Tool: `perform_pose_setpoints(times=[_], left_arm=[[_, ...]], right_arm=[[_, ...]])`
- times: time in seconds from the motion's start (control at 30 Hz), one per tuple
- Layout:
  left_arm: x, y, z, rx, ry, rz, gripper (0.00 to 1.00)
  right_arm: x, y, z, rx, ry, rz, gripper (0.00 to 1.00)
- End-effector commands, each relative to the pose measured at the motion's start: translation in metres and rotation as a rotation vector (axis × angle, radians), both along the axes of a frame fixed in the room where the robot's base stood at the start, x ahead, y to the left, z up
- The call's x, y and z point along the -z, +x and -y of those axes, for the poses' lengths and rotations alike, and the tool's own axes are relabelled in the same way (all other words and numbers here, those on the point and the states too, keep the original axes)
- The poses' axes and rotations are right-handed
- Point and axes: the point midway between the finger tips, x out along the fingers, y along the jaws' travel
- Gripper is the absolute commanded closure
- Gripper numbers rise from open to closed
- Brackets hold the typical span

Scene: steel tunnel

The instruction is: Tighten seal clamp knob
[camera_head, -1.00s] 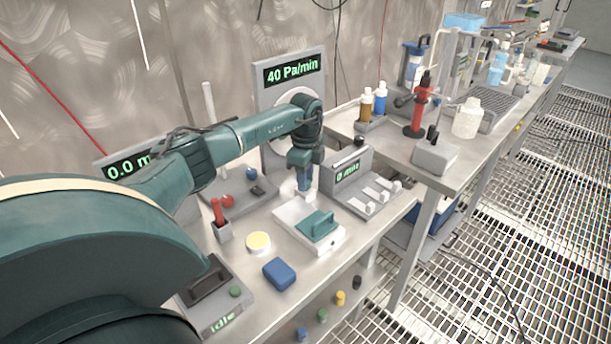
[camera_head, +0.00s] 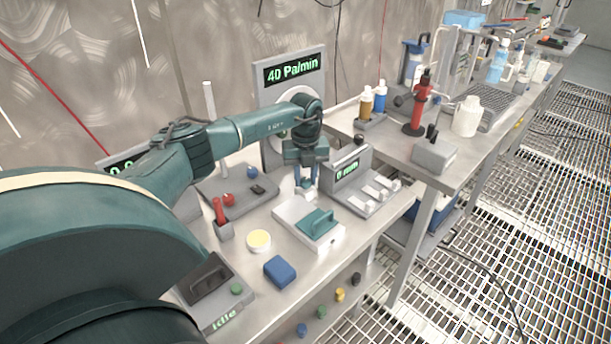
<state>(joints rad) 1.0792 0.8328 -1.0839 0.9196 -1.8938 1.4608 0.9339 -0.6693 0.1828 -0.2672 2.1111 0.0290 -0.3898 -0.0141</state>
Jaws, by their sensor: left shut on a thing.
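My left gripper (camera_head: 306,184) points down at the back of the bench, in front of the panel (camera_head: 290,72) that reads 40 Pa/min. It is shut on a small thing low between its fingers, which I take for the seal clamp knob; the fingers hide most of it. A pale block shows just under the fingertips. My left wrist and forearm cover much of the panel's round white ring. My right gripper is out of view.

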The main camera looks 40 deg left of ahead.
Motion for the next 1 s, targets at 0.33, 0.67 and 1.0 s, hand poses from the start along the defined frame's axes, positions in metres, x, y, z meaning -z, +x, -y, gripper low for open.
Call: perform_pose_setpoints(times=[0.33, 0.67, 1.0], left_arm=[[-0.0002, 0.0001, 0.0003, 0.331, -0.001, 0.001, 0.96], [-0.0003, 0.0002, 0.0000, 0.644, -0.001, 0.002, 0.96], [0.0001, 0.0001, 0.0000, 0.967, -0.001, 0.002, 0.96]], right_arm=[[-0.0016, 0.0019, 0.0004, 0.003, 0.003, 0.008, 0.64], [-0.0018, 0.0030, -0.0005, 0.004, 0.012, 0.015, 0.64], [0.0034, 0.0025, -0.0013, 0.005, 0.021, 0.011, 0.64]])
